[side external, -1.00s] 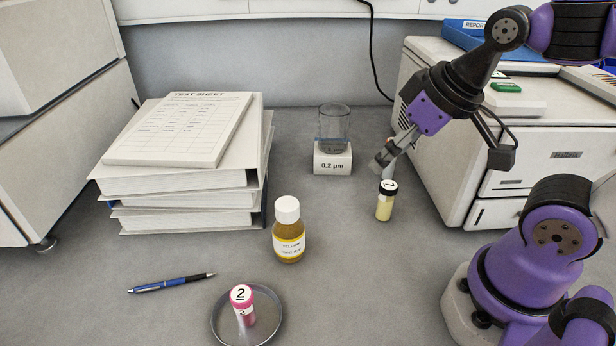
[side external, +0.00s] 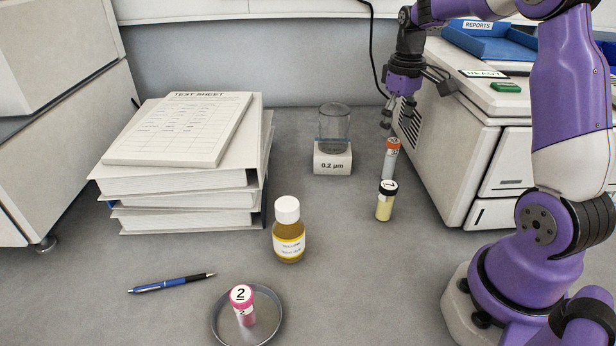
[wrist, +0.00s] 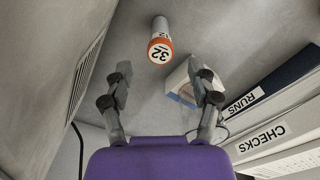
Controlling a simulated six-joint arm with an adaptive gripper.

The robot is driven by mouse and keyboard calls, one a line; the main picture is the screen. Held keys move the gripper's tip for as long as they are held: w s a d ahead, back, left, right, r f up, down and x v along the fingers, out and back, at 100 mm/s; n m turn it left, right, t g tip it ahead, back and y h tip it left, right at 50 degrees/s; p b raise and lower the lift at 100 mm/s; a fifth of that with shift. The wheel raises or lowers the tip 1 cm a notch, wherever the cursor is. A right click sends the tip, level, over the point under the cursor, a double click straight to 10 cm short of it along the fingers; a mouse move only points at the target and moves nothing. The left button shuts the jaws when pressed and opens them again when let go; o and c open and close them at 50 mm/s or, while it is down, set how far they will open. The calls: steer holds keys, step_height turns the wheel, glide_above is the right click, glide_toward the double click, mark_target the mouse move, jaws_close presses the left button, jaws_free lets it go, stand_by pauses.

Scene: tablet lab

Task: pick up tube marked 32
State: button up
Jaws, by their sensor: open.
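The tube marked 32 (wrist: 161,42) has an orange-rimmed cap with a white label and a pale grey body. It stands on the bench just behind the black-capped tube, and it also shows in the side view (side external: 390,158). My gripper (wrist: 160,80) is open and empty, with its fingers spread on either side below the tube's cap in the wrist view. In the side view my gripper (side external: 396,115) points down, above and behind the tube, and apart from it. The tube's printed number is too small to read in the side view.
A black-capped tube (side external: 386,202) stands close in front. A beaker on a white block (side external: 333,160) is to the left, and a white machine (side external: 470,140) is close on the right. A yellow bottle (side external: 289,235) and a pink-capped tube in a dish (side external: 218,325) stand nearer the camera.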

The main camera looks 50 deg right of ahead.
mark_target(394, 141)
step_height(394, 141, down, 7)
steer(key=shift+r, duration=0.15)
jaws_close()
